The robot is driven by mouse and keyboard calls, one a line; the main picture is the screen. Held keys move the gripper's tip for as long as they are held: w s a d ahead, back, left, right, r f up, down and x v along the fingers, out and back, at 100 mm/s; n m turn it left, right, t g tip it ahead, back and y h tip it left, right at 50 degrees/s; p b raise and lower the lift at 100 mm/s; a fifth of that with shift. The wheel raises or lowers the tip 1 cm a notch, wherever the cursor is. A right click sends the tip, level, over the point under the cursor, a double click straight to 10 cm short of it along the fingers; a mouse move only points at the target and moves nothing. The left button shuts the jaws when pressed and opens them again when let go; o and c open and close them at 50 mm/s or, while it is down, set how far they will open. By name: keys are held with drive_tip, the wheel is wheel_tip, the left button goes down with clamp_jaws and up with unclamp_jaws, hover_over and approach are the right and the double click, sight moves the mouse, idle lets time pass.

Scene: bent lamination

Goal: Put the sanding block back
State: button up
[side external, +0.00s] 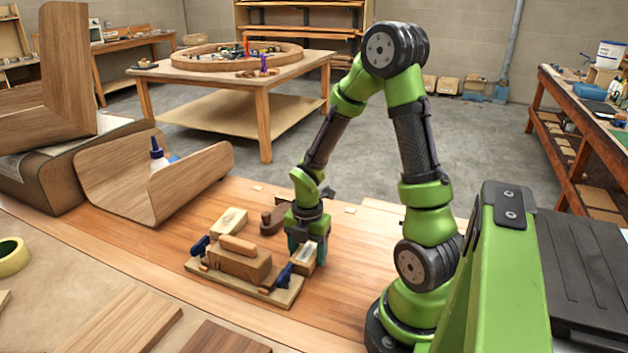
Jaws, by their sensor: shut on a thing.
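My gripper (307,254) points down low over the workbench, at the right end of a clamped wooden fixture. It is shut on a small light wooden block (303,262), which I take to be the sanding block. The fingers hide part of this block, and I cannot tell whether it touches the bench. Another pale block (229,222) lies on the bench behind the fixture.
The fixture's wooden form (240,264) sits on a base board with blue clamps (200,245) at both ends. A dark brown rounded tool (271,222) lies left of my gripper. A bent wooden panel (130,185) holds a glue bottle (157,154). Bare bench (345,250) shows right of my gripper.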

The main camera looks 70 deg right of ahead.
sight(308, 250)
drive_tip(key=shift+f, duration=0.25)
drive_tip(key=shift+f, duration=0.1)
drive_tip(key=o, duration=1)
wheel_tip(308, 250, up, 12)
drive_tip(key=shift+s+a+r+m+t+y, duration=0.4)
drive_tip(key=shift+a+r+m+t, duration=0.8)
drive_tip(key=shift+a+r+m, duration=1.8)
drive_tip(key=shift+s+a+r+m+t+y, duration=0.35)
drive_tip(key=shift+a+r+m+t, duration=1.2)
drive_tip(key=shift+m, duration=2.85)
drive_tip(key=shift+s+a+r+m+t+y, duration=0.25)
drive_tip(key=shift+s+a+r+m+t, duration=0.45)
drive_tip(key=shift+a+r+m, duration=1.75)
